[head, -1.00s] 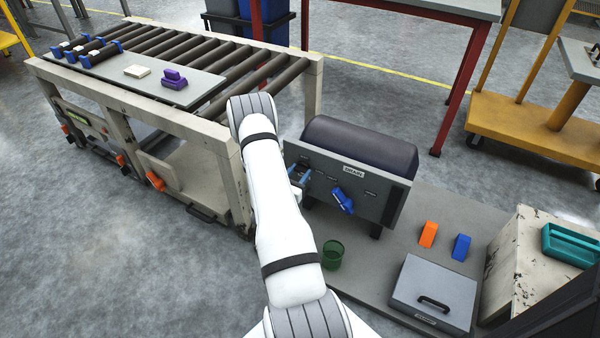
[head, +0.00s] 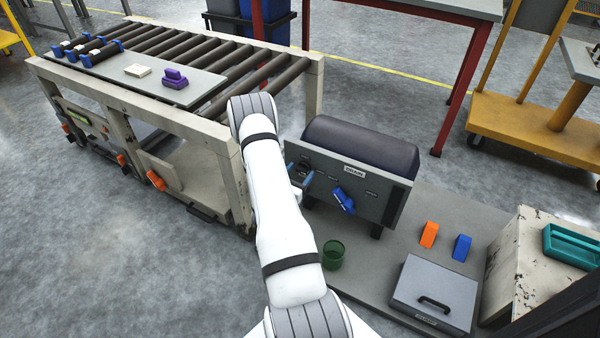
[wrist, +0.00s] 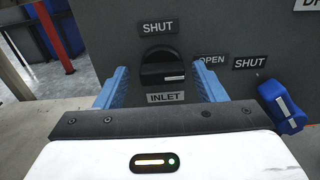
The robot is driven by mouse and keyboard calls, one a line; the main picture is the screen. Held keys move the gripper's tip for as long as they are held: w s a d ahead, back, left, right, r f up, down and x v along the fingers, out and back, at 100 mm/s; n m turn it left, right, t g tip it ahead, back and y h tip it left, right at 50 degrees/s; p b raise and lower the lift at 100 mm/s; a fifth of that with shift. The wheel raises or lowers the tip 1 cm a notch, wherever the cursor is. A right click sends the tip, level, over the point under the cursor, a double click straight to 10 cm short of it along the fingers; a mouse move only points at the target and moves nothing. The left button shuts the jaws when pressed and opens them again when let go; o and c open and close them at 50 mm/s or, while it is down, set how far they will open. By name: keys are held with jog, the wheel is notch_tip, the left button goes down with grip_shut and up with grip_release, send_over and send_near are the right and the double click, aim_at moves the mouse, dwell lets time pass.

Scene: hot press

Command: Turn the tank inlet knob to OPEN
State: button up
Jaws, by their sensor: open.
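The inlet knob (wrist: 162,68) is black and round with a raised bar, above an INLET label in the wrist view. Its white mark lies to the right, towards the OPEN label (wrist: 211,60); a SHUT label (wrist: 158,28) is above it. My gripper (wrist: 162,82) is open, with one blue finger on each side of the knob and a gap to each. In the head view my gripper (head: 300,174) is at the left end of the tank's front panel (head: 372,199), partly behind my arm. The dark tank (head: 360,147) lies behind that panel.
A blue drain handle (head: 343,200) juts from the panel to the right and also shows in the wrist view (wrist: 281,106). A green cup (head: 333,254) stands below on the grey floor plate. A roller conveyor (head: 180,118) stands left of my arm.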

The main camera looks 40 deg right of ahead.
jog(key=p+v, duration=0.2)
jog(key=v, duration=0.5)
jog(key=shift+a, duration=0.4)
jog(key=shift+s, duration=0.15)
jog(key=s+a+r+m+g+y+p, duration=0.1)
jog(key=s+a+r+m+g+p, duration=0.25)
jog(key=r, duration=0.85)
jog(key=s+r+m+g+y+p, duration=0.25)
jog(key=r+m+p, duration=0.3)
jog(key=r, duration=0.65)
jog(key=s+a+r+m+g+y+p, duration=0.15)
jog(key=r+m+g+p, duration=0.3)
jog(key=r, duration=0.75)
jog(key=s+a+r+m+t+y+p, duration=0.2)
jog(key=a+r+y+p, duration=0.2)
jog(key=a+r, duration=0.5)
jog(key=s+a+r+m+t+y+p, duration=0.3)
jog(key=a+r+y+p, duration=0.1)
jog(key=a+r+p, duration=0.3)
jog(key=s+a+r+m+t+y+p, duration=0.2)
jog(key=a+r+p, duration=0.4)
jog(key=a+r, duration=0.4)
notch_tip(320, 180, up, 2)
jog(key=shift+s+a+r+m+t+y+p, duration=0.15)
jog(key=shift+s+a+m+t+y+p, duration=0.3)
jog(key=shift+y, duration=0.75)
jog(key=shift+d, duration=0.1)
